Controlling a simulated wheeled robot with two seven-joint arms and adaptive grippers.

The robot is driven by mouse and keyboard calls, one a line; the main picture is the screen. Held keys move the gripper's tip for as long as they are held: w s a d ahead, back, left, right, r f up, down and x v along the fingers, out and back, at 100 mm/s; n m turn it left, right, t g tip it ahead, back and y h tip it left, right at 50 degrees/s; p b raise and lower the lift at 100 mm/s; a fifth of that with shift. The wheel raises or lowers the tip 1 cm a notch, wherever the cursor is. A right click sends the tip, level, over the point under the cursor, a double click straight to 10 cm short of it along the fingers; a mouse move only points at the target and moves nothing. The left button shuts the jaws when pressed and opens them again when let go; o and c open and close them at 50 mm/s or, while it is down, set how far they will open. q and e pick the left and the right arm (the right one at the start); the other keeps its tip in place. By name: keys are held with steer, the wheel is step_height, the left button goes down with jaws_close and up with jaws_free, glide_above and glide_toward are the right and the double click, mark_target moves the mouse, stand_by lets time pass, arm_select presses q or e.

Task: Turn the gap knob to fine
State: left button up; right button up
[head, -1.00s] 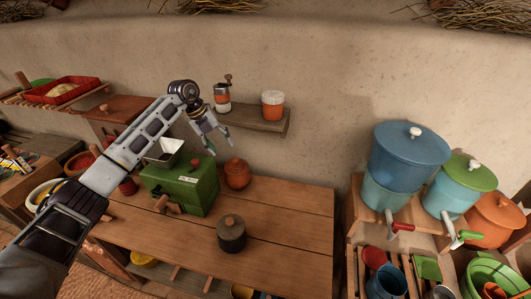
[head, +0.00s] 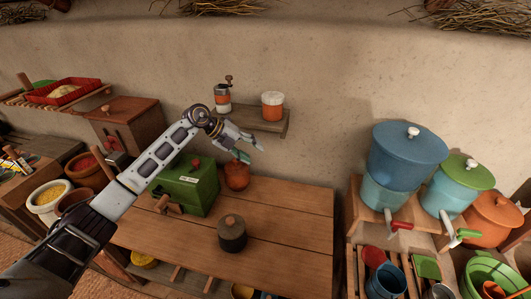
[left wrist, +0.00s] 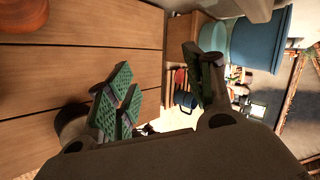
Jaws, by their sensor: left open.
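A green box-shaped mill (head: 190,188) stands on the wooden table, with a small red knob (head: 196,162) on its top and a wooden handle low at its front left. I cannot tell whether this red knob is the gap knob, and no setting mark is readable. My left gripper (head: 250,150) is open and empty, right of the mill's top and above and behind the round orange lidded pot (head: 236,175). In the left wrist view its green-padded fingers (left wrist: 165,88) are spread apart with nothing between them. My left forearm hides part of the mill's upper left.
A dark lidded pot (head: 232,234) stands on the table (head: 285,215); the table's right side is clear. A wall shelf (head: 265,123) behind holds a hand grinder (head: 222,98) and an orange-white jar (head: 272,105). Blue tap pots (head: 408,155) stand at right.

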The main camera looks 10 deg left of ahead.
arm_select(q)
steer(key=s+d+r+t+h, duration=0.1)
steer(key=d+h, duration=0.2)
steer(key=d, duration=0.3)
steer(key=shift+s+r, duration=0.25)
steer(key=shift+s, duration=0.05)
stand_by(0.4)
